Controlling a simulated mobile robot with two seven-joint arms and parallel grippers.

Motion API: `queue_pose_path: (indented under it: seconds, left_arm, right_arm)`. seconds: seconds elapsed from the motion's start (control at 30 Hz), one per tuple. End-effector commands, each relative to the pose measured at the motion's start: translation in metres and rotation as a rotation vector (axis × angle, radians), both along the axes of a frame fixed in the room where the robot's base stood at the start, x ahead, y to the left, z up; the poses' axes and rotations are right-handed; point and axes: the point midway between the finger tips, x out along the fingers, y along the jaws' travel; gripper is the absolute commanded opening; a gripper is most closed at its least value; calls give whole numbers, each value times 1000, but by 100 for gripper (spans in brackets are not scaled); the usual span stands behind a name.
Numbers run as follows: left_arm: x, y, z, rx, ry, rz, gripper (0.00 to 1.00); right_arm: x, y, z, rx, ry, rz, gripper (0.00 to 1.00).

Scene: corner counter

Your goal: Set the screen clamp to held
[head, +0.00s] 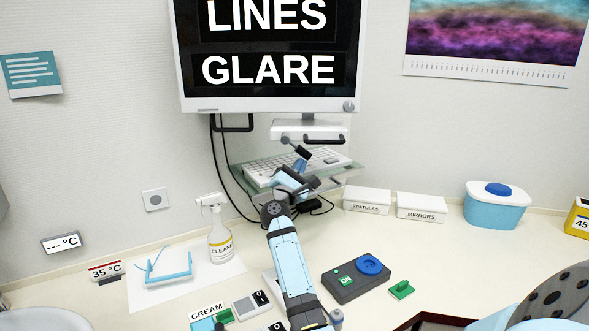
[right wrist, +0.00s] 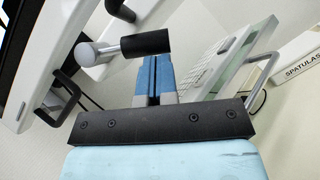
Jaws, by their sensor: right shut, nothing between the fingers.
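The screen clamp lever (head: 301,151) is under the monitor, a silver rod with a round silver end and a black grip. In the right wrist view its black grip (right wrist: 146,42) points right and its round end is at the left. My right gripper (head: 300,165) is shut and empty, with its blue fingertips (right wrist: 155,70) right at the black grip. I cannot tell whether they touch it. The monitor (head: 270,50) shows "LINES" and "GLARE". The clamp's mount is partly hidden. My left gripper is not in view.
A glass shelf with a keyboard (head: 270,168) is just behind my gripper. Black handles (head: 233,125) and cables hang under the monitor. A spray bottle (head: 220,235), a control box (head: 356,277), and white boxes labelled SPATULAS (head: 367,200) and MIRRORS (head: 420,207) stand on the counter.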

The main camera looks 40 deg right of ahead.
Motion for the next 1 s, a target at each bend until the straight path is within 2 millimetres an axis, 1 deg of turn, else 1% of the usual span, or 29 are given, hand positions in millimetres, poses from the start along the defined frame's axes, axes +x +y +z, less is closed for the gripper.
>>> queue_pose_path:
  seconds: [0.27,0.4,0.5,0.67,1.0]
  left_arm:
    - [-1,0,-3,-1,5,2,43]
    - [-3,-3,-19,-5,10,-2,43]
    - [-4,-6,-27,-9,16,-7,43]
    - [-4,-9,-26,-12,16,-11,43]
    - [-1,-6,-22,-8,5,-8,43]
  right_arm:
    - [0,0,-1,-3,3,0,0]
    - [-6,-6,-3,-69,64,-1,0]
    - [-11,-11,5,-150,142,-1,0]
    - [-15,-15,16,-240,231,0,0]
    - [-16,-16,17,-250,244,0,0]
